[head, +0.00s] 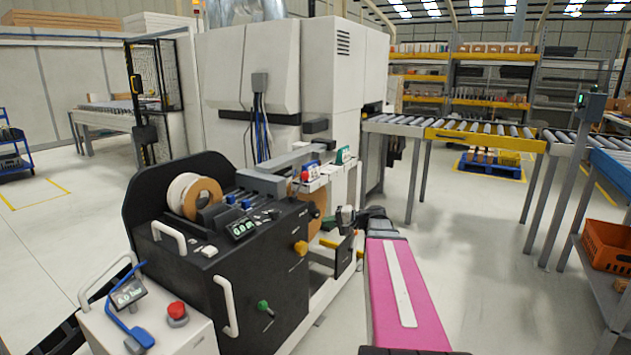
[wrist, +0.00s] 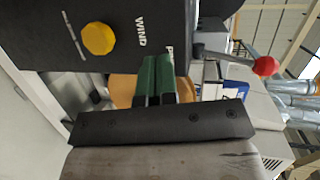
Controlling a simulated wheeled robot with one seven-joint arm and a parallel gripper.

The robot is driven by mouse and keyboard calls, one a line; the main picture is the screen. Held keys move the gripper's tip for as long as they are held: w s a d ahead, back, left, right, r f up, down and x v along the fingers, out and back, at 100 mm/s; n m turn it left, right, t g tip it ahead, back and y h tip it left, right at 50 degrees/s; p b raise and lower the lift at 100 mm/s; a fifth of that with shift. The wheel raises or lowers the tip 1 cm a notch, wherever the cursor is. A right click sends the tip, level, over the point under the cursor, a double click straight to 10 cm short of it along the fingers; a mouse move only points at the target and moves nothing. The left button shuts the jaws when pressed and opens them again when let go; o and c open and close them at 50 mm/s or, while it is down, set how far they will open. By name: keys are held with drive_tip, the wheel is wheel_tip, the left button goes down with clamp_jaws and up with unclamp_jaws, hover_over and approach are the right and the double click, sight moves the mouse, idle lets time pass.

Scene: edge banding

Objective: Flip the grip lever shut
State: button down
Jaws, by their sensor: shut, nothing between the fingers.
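A lever with a red ball end (wrist: 265,66) and a grey shaft is in the right half of the wrist view, by the edge of the black panel. A red knob, seemingly the same lever, shows on top of the banding machine in the head view (head: 304,175). I read no label on it. My gripper (wrist: 154,62) has its green fingers shut together and empty, over the panel's edge and left of the red ball, apart from it. In the head view my gripper (head: 345,214) is beside the machine's right side, small and partly hidden.
The black machine (head: 262,270) bears a yellow knob (head: 300,247), which is by the word WIND in the wrist view (wrist: 98,38). A green-knobbed lever (head: 264,305) is low on its front. A white roll (head: 185,194) sits on top.

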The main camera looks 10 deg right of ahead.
drive_tip(key=w+d+r+t+y, duration=0.2)
drive_tip(key=d+r+t+y, duration=0.1)
drive_tip(key=d+r, duration=0.6)
drive_tip(key=shift+r+m+t, duration=0.4)
drive_tip(key=shift+r+t, duration=0.1)
drive_tip(key=shift+r, duration=0.2)
drive_tip(key=x, duration=1.4)
drive_tip(key=shift+r, duration=0.1)
drive_tip(key=w+a+r+g+h, duration=0.1)
drive_tip(key=w+a+g+h, duration=0.2)
drive_tip(key=w+a+h, duration=0.1)
drive_tip(key=w+a+r+m+g+h, duration=0.1)
drive_tip(key=w+a+r+g+h, duration=0.1)
drive_tip(key=w+a, duration=0.4)
drive_tip(key=shift+r+m+g+h, duration=0.3)
drive_tip(key=shift+g+h, duration=0.4)
drive_tip(key=shift+h, duration=0.5)
